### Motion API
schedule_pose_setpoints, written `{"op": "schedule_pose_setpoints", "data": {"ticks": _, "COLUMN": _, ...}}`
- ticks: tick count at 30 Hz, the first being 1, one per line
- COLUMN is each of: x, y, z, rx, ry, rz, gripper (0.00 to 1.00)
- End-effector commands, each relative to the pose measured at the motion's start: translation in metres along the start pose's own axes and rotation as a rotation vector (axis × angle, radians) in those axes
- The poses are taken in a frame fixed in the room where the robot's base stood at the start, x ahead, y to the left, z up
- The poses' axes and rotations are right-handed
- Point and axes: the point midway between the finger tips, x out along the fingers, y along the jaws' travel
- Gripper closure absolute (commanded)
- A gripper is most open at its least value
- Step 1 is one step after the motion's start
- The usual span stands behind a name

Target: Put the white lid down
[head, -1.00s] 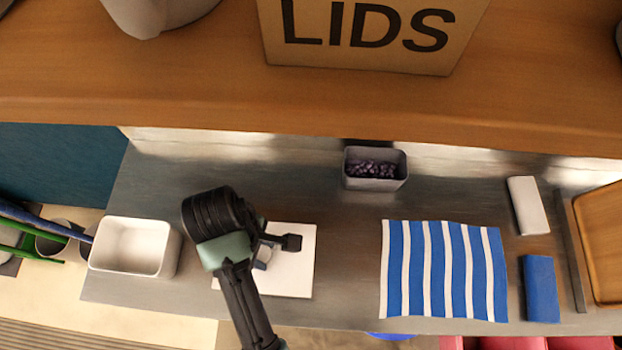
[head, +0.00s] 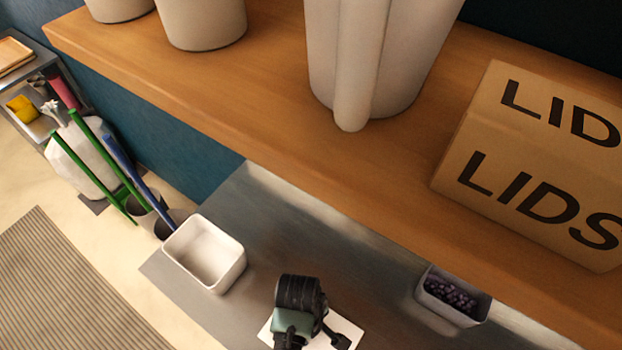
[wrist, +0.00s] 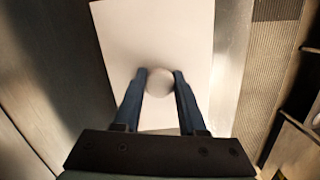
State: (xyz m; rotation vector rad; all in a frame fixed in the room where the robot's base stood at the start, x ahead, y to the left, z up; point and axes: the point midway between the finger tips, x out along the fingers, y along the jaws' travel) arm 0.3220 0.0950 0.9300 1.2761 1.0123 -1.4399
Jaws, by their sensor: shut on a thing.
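The white lid (wrist: 118,40) is a flat rectangular plate with a round knob (wrist: 159,84) in its middle. My gripper (wrist: 159,74) is shut on this knob, one dark finger on each side, in the wrist view. In the head view the lid (head: 347,328) shows partly at the bottom edge, under my gripper, over the grey metal counter. My wrist covers much of it and the frame cuts off the rest. I cannot tell whether the lid touches the counter or is held just above it.
An open white container (head: 233,270) stands left of the lid on the counter (head: 300,235). A grey bin of dark beans (head: 450,296) stands to the right. A wooden shelf (head: 270,110) with a LIDS box (head: 540,170) overhangs the back. Bare counter lies between container and bean bin.

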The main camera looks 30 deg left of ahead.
Motion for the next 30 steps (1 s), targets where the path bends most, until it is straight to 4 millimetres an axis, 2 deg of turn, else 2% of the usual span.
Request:
{"op": "schedule_pose_setpoints", "data": {"ticks": 10, "x": 0.004, "y": 0.000, "z": -0.001, "rx": 0.000, "ry": 0.000, "rz": 0.000, "gripper": 1.00}}
{"op": "schedule_pose_setpoints", "data": {"ticks": 11, "x": 0.003, "y": 0.000, "z": -0.001, "rx": 0.000, "ry": 0.000, "rz": 0.000, "gripper": 0.54}}
{"op": "schedule_pose_setpoints", "data": {"ticks": 15, "x": 0.003, "y": 0.000, "z": -0.001, "rx": 0.000, "ry": 0.000, "rz": 0.000, "gripper": 0.30}}
{"op": "schedule_pose_setpoints", "data": {"ticks": 25, "x": 0.000, "y": 0.000, "z": 0.000, "rx": 0.001, "ry": 0.001, "rz": 0.001, "gripper": 0.30}}
{"op": "schedule_pose_setpoints", "data": {"ticks": 30, "x": -0.020, "y": 0.001, "z": -0.001, "rx": 0.000, "ry": 0.002, "rz": 0.004, "gripper": 0.30}}
